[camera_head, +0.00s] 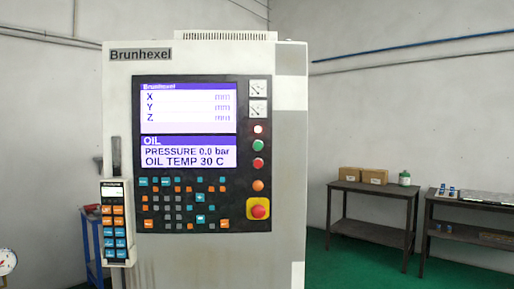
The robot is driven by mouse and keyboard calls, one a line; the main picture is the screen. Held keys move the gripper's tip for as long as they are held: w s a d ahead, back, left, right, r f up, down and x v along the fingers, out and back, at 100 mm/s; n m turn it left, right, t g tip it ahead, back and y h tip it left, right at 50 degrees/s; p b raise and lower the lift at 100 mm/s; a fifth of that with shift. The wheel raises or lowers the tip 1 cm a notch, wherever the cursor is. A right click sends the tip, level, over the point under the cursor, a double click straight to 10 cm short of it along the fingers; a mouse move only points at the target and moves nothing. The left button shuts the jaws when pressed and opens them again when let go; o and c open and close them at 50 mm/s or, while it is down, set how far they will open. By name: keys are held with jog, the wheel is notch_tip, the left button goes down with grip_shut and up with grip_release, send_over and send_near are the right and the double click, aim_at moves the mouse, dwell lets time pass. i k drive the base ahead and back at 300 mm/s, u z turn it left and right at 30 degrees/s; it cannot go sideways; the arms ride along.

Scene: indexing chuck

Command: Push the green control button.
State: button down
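The green control button (258,145) is on the right side of the black control panel (189,255) of a tall light-grey machine cabinet. It sits below a whitish-red round button or lamp (258,129) and above a red button (258,163). An orange button (258,185) is lower in the same column. A screen (188,123) left of the buttons reads oil pressure 0.0 bar and oil temp 30 C. My gripper is not in view.
A red emergency-stop knob on a yellow plate (250,218) is at the panel's lower right. A handheld pendant (115,222) hangs on the cabinet's left side. Dark tables (345,187) with boxes and a bottle stand at the right. Green floor (345,268) shows between the cabinet and tables.

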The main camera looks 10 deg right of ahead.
aim_at(258, 146)
jog(key=u, duration=0.5)
jog(key=k, duration=0.6)
jog(key=u, duration=1.3)
jog(key=i, duration=1.15)
jog(key=z, duration=0.5)
